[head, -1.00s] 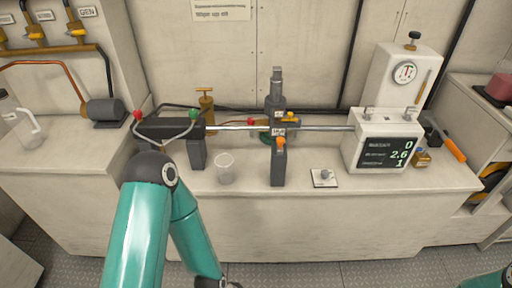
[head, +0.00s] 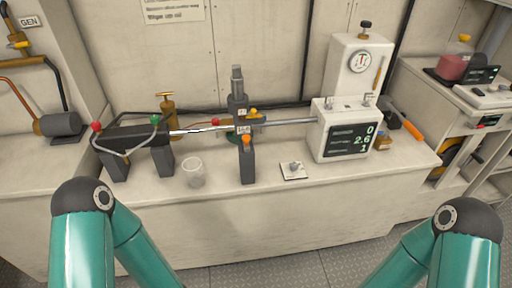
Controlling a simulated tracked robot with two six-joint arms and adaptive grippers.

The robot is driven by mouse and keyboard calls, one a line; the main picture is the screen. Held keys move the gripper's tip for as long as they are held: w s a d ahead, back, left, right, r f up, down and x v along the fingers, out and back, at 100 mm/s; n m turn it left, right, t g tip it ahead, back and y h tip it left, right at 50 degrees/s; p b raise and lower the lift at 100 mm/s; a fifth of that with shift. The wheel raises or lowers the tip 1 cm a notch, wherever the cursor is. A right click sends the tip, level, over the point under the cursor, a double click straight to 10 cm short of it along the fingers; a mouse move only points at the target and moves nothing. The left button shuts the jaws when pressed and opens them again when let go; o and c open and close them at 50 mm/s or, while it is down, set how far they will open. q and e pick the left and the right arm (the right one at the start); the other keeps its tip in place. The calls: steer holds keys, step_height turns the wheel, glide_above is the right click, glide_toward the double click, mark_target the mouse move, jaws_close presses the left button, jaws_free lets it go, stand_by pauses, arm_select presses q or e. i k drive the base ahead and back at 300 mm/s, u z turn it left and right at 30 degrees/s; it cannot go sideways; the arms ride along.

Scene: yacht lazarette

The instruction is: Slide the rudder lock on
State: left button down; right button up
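A black hydraulic cylinder (head: 138,134) lies on the bench at the left, with a bare steel rod (head: 205,129) running right to a white box. A dark grey upright block with an orange knob (head: 247,160) stands in front of the rod near its middle; it may be the rudder lock, but I cannot be sure. A dark post (head: 237,90) with a small yellow-orange part rises behind it at the rod. I cannot tell whether the block touches the rod. Only the upper links of both my arms show at the bottom corners; both grippers are out of view.
The white box (head: 334,113) has a display reading 0, 2.6 and 1, with a gauge (head: 359,61) behind. A clear cup (head: 194,172), a small switch plate (head: 294,171), a brass pump (head: 167,115) and an orange-handled tool (head: 412,130) are on the bench. The front bench strip is mostly clear.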

mark_target(246, 139)
steer(key=z, duration=0.05)
steer(key=k, duration=0.8)
steer(key=z, duration=0.55)
steer(key=i, duration=1)
